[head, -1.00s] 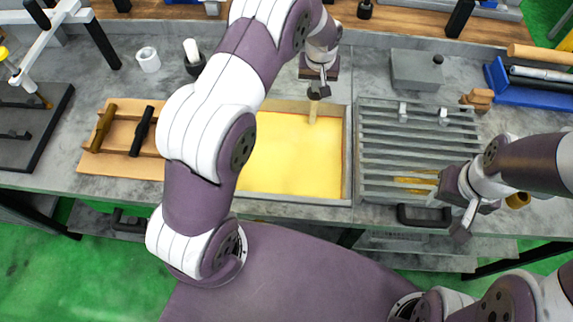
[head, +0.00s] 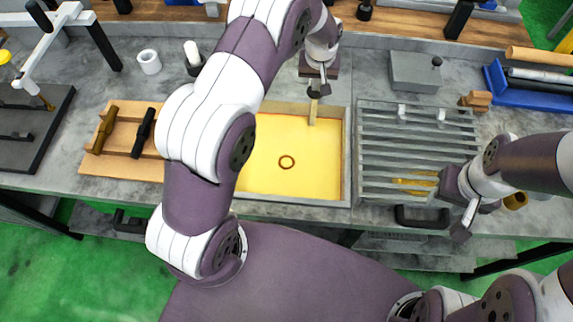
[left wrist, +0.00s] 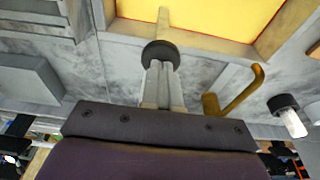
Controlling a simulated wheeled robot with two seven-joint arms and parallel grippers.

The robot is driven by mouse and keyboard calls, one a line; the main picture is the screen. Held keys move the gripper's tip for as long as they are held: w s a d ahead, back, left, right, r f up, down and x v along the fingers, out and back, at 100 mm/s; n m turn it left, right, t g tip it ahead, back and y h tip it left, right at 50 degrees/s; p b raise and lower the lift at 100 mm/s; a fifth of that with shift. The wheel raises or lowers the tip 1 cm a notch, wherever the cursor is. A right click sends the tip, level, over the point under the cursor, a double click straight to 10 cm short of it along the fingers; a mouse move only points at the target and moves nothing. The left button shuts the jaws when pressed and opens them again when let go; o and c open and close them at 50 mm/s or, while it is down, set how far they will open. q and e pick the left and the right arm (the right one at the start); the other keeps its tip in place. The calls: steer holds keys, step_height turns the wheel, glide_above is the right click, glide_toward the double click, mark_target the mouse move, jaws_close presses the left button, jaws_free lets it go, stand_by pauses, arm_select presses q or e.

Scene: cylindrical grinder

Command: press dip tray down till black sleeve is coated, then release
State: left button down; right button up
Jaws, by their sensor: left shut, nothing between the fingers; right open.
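The dip bath is a grey-framed basin (head: 347,160) filled with yellow liquid (head: 310,180). A thin brown ring (head: 287,162) shows at the liquid's surface; whether it is the sleeve's rim I cannot tell, and no black sleeve wall shows. A pale upright (head: 312,112) at the back of the basin carries a black round knob (head: 313,94), also in the left wrist view (left wrist: 160,53). My left gripper (head: 323,86) is shut and empty, its tips right at the knob; contact is unclear. My right gripper (head: 462,215) is open at the rack's front right.
A slatted metal rack (head: 385,150) stands right of the basin. A wooden board (head: 110,165) with two bars lies left. A grey box (head: 415,72), a blue tray (head: 497,82) and a white cup (head: 149,62) stand behind. My left arm hides the basin's left side.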

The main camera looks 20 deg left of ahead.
arm_select(q)
step_height(320, 180, up, 18)
steer(key=p, duration=1.2)
steer(key=shift+r, duration=0.25)
arm_select(e)
step_height(320, 180, up, 13)
steer(key=shift+f, duration=0.15)
stand_by(0.4)
